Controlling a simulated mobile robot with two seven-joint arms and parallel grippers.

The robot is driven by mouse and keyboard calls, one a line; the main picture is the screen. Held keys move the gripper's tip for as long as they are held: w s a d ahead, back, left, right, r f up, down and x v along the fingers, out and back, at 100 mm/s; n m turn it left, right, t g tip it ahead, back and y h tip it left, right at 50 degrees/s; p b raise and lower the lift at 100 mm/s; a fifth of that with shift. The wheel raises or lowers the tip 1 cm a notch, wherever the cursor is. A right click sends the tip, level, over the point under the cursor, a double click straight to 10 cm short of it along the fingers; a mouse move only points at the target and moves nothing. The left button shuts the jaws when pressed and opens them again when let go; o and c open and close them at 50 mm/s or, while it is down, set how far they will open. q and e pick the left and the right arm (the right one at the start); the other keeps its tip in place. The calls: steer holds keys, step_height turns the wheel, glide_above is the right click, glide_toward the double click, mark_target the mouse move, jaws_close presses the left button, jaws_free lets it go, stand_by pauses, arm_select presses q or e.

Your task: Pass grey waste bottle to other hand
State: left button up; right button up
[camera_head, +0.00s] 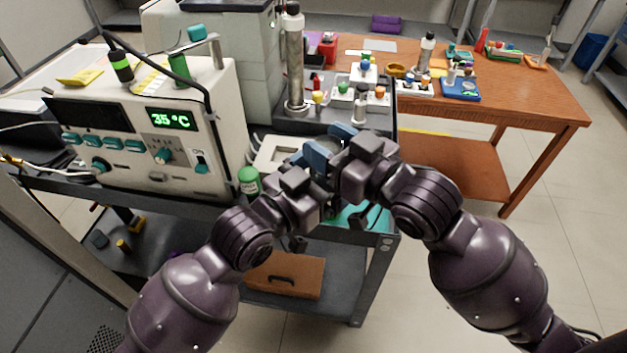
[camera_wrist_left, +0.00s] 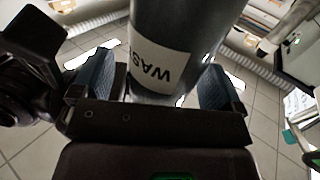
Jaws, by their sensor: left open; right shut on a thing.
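The grey waste bottle (camera_wrist_left: 180,30) fills the top middle of the left wrist view, its white label reading "WAS" with the rest cut off. My left gripper (camera_wrist_left: 158,85) is open, its blue-padded fingers on either side of the bottle; I cannot tell if they touch it. In the head view my left gripper (camera_head: 312,158) and my right gripper (camera_head: 343,140) are close together above the cart. My right gripper is shut on the bottle, which the grippers mostly hide there.
A white instrument (camera_head: 135,145) reading 35 °C stands on the cart at left. A green-capped bottle (camera_head: 249,181) stands close beside my left gripper. A metal cylinder (camera_head: 295,65) and a rack of small bottles (camera_head: 362,90) are behind. A wooden table (camera_head: 525,98) stands at right.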

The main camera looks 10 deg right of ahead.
arm_select(q)
steer(key=shift+d, duration=0.1)
steer(key=shift+c, duration=0.4)
steer(key=c, duration=1)
arm_select(e)
steer(key=o, duration=1.4)
